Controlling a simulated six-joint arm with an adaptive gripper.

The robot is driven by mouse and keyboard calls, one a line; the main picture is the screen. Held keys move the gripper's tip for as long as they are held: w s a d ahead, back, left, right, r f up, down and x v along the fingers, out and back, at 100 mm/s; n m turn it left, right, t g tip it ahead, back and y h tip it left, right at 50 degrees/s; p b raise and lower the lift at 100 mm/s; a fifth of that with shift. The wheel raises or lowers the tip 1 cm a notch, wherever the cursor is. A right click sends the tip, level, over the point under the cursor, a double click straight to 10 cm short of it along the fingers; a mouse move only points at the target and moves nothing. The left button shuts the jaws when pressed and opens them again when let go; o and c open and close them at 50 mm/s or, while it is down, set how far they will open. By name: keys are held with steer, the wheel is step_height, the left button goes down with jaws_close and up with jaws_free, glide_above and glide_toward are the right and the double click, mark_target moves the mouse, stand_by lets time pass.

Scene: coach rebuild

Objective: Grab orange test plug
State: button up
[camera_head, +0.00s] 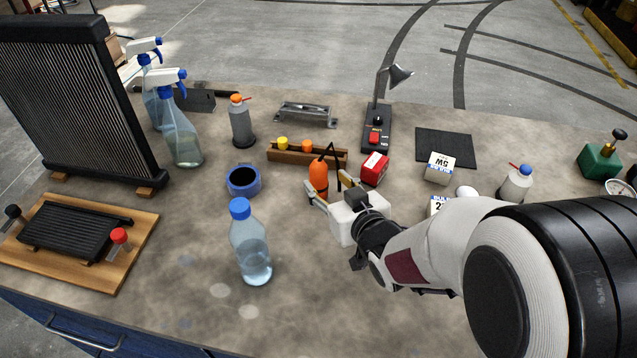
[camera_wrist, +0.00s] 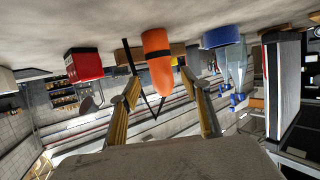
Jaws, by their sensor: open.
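The orange test plug (camera_head: 318,178) appears to be the upright orange piece with a rounded, tapering top and a dark band. It stands on the bench in front of a wooden rack. It also shows in the wrist view (camera_wrist: 158,68), where the picture is upside down. Thin black rods or leads show beside it. My gripper (camera_head: 327,188) is open and low over the bench, its fingers toward the plug. In the wrist view my gripper's fingertips (camera_wrist: 160,80) lie on either side of the plug, with gaps visible. Whether the plug is fully between them I cannot tell.
The rack (camera_head: 292,156) holds small yellow and orange caps. A red box (camera_head: 374,169) stands close right of the plug. A blue ring-shaped cup (camera_head: 243,181) and a clear bottle (camera_head: 250,245) stand left. The bench front between bottle and arm is clear.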

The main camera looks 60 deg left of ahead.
mark_target(322, 179)
steer(key=shift+a, duration=0.15)
steer(key=shift+x, duration=2.55)
steer(key=shift+f, duration=0.1)
steer(key=shift+c, duration=0.5)
jaws_close()
